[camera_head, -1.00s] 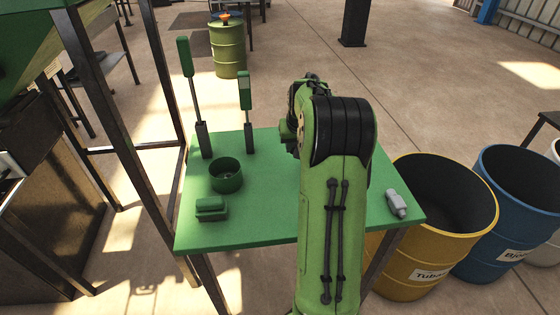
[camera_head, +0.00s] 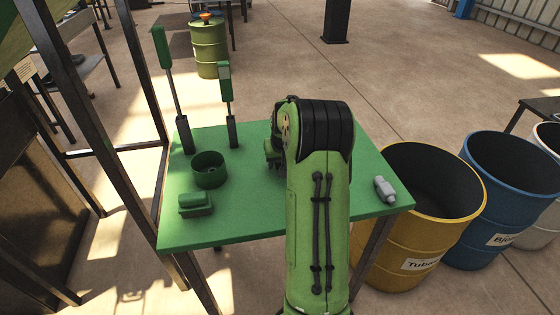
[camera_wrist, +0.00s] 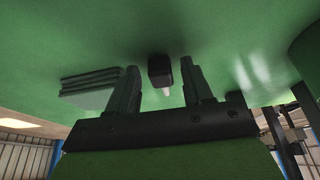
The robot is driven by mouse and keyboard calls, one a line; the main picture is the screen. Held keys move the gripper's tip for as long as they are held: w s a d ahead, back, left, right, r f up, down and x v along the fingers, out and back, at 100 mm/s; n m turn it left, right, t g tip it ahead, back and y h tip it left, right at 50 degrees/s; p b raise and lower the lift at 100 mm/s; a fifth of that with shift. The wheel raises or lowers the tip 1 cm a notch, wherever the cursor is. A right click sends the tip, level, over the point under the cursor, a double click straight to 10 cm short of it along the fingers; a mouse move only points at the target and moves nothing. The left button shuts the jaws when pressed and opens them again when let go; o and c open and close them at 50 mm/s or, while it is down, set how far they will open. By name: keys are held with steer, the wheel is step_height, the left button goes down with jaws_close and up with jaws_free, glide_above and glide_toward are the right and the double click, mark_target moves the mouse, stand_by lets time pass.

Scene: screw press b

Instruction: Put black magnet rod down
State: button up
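In the wrist view, a small black piece with a pale tip (camera_wrist: 159,70), seemingly the black magnet rod, is against the green table surface. My gripper (camera_wrist: 159,63) has its two fingers spread, one on each side of the piece, with a narrow gap showing on both sides. In the head view my arm hides the gripper and this piece. The green table (camera_head: 240,225) is under the arm. A grey piece of similar shape (camera_head: 385,189) lies near the table's right edge.
A round green cup (camera_head: 209,170) and a small green block (camera_head: 195,204) are on the left. Two green-handled tools (camera_head: 162,48) (camera_head: 225,82) stand upright behind them. Yellow (camera_head: 420,220) and blue (camera_head: 510,200) barrels stand right of the table. Flat stacked plates (camera_wrist: 90,90) show in the wrist view.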

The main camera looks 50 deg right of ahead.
steer(key=shift+r, duration=0.35)
steer(key=p+v, duration=0.4)
steer(key=v, duration=0.8)
steer(key=s+a+r+n, duration=0.1)
steer(key=s+a+r, duration=0.15)
steer(key=a, duration=0.55)
steer(key=s+a+r+n, duration=0.15)
steer(key=a+r, duration=0.25)
steer(key=a, duration=0.4)
steer(key=s+a+n+t+y, duration=0.2)
steer(key=s+a+n, duration=0.2)
steer(key=s+a, duration=1)
steer(key=shift+s+a+f+y, duration=0.3)
steer(key=shift+s+a, duration=0.1)
steer(key=shift+s, duration=0.15)
step_height(320, 180, up, 11)
steer(key=p, duration=1)
steer(key=shift+f, duration=0.15)
